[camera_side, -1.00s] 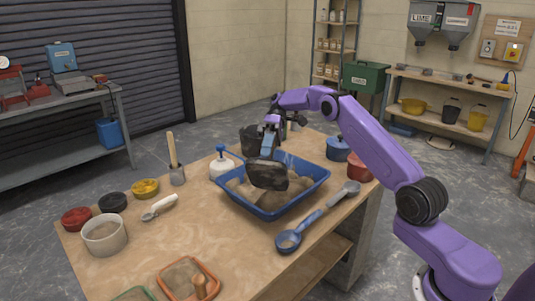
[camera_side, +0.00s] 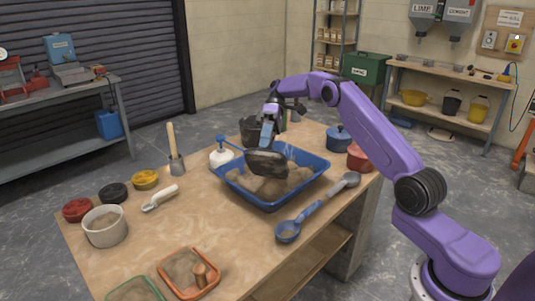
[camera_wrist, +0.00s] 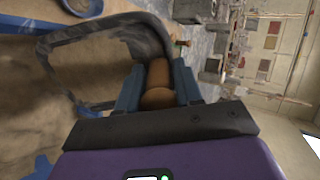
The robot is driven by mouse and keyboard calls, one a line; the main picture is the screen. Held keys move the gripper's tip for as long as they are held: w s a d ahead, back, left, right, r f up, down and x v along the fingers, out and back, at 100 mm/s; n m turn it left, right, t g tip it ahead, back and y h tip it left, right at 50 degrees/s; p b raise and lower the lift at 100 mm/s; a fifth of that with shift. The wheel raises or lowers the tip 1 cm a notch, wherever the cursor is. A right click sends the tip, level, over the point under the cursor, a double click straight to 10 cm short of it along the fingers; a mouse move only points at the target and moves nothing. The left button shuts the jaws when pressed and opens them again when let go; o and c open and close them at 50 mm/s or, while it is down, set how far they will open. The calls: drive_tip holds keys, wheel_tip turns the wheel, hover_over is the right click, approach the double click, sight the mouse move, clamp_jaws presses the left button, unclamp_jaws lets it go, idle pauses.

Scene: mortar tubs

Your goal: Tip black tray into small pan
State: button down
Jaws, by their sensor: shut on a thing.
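My gripper (camera_side: 267,140) is shut on the brown handle (camera_wrist: 156,98) of a dark, tray-like vessel (camera_side: 266,162), probably the black tray. The vessel hangs tilted over a blue tub (camera_side: 301,186). In the wrist view its dark rim (camera_wrist: 150,32) surrounds a tan area; I cannot tell how much of that is its contents. The blue tub holds lumpy tan material (camera_side: 292,178), partly hidden by the vessel. I cannot tell for certain which container is the small pan.
A blue ladle (camera_side: 288,232) lies before the tub. Blue (camera_side: 338,138) and red (camera_side: 359,158) pots stand right. A white bowl (camera_side: 105,226) and orange tray (camera_side: 187,273) are at the left front.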

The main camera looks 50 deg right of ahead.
drive_tip(key=r+t+h, duration=0.1)
drive_tip(key=h, duration=0.1)
drive_tip(key=shift+a+r+t+h, duration=0.1)
drive_tip(key=shift+t+h, duration=0.2)
drive_tip(key=shift+d+r+t+h, duration=0.2)
drive_tip(key=shift+r+t+h, duration=0.15)
drive_tip(key=shift+t+h, duration=0.45)
drive_tip(key=t+h, duration=0.1)
drive_tip(key=h, duration=0.2)
drive_tip(key=shift+s, duration=0.1)
drive_tip(key=shift+t+h, duration=0.7)
drive_tip(key=shift+h, duration=0.5)
